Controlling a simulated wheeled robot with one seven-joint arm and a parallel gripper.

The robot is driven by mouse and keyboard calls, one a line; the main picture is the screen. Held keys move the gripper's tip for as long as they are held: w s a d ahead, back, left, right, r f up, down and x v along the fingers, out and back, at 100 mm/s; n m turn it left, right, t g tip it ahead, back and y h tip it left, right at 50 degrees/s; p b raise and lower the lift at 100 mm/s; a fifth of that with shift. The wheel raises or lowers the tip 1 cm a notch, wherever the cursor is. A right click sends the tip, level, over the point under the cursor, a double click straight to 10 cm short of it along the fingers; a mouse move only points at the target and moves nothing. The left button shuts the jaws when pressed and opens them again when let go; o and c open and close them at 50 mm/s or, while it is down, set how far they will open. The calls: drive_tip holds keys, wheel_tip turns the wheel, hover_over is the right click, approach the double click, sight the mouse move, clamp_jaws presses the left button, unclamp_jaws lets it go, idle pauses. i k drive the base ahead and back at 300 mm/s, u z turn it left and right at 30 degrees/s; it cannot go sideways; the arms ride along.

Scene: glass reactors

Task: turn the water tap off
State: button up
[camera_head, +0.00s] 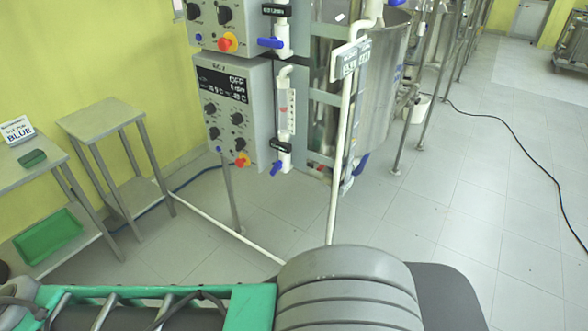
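Several blue tap handles show on the reactor stand. One blue handle (270,43) sits level at the foot of a clear flow tube beside the upper control box. Another blue handle (277,168) points down at the foot of the lower flow tube (285,115). A third blue handle (362,165) hangs behind the white post, partly hidden. I cannot tell which is the water tap. My arm's green and grey links fill the bottom of the view. My gripper is not in view, so its state and distance from the taps are hidden.
The lower control box (236,110) has dials, a red-yellow knob and a display reading OFF. Steel reactor vessels (385,60) stand behind it. Metal side tables (100,118) are at the left, with a green tray (47,236). A black cable (520,138) crosses the open tiled floor at right.

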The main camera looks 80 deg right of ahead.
sight(278, 165)
drive_tip(key=z, duration=0.95)
drive_tip(key=i, duration=0.8)
drive_tip(key=z, duration=0.8)
